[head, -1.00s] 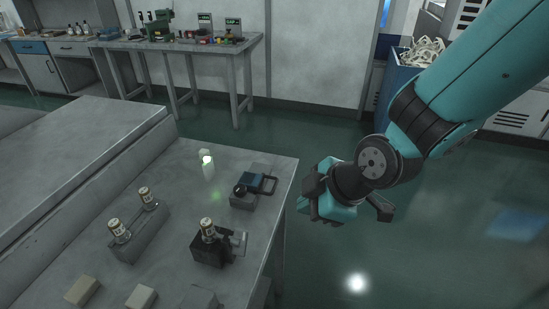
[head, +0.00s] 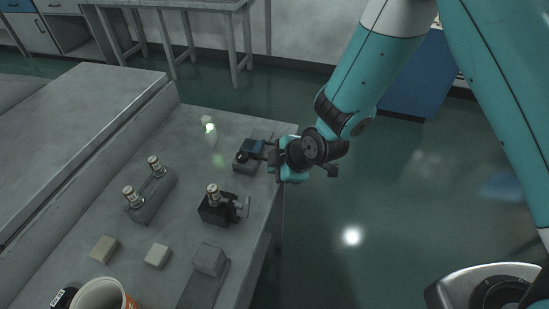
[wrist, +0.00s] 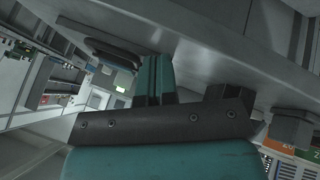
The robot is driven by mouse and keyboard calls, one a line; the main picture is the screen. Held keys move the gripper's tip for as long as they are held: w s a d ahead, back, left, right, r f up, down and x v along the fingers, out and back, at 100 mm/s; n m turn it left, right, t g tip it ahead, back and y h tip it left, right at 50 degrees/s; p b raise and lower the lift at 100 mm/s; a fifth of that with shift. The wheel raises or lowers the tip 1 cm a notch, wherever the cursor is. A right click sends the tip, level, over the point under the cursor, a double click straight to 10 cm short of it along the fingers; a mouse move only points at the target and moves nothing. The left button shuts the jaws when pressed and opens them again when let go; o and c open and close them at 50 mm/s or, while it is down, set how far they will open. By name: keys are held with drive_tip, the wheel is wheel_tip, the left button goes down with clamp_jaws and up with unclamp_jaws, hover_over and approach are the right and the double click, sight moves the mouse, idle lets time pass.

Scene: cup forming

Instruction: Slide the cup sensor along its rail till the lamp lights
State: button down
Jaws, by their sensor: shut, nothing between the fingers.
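In the wrist view my gripper's teal fingers (wrist: 156,78) are together under the bench edge. A small lamp post (head: 209,130) at the back of the bench glows pale green at its top. A grey block (head: 209,258) sits on a dark flat rail (head: 203,287) at the front. I cannot tell for sure which part is the cup sensor.
A black clamp (head: 217,209) holds a small labelled cylinder. A grey holder (head: 152,196) carries two more. Two pale blocks (head: 104,249) (head: 157,256) and an orange-white cup (head: 104,296) stand at the front. Open floor lies right of the bench (head: 258,215).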

sight(260, 150)
drive_tip(key=shift+w+a, duration=0.15)
drive_tip(key=shift+w, duration=0.6)
drive_tip(key=shift+w+f, duration=0.1)
drive_tip(key=shift+w+f+b, duration=0.1)
drive_tip(key=shift+w+b, duration=0.15)
drive_tip(key=shift+b, duration=0.15)
drive_tip(key=shift+w, duration=0.15)
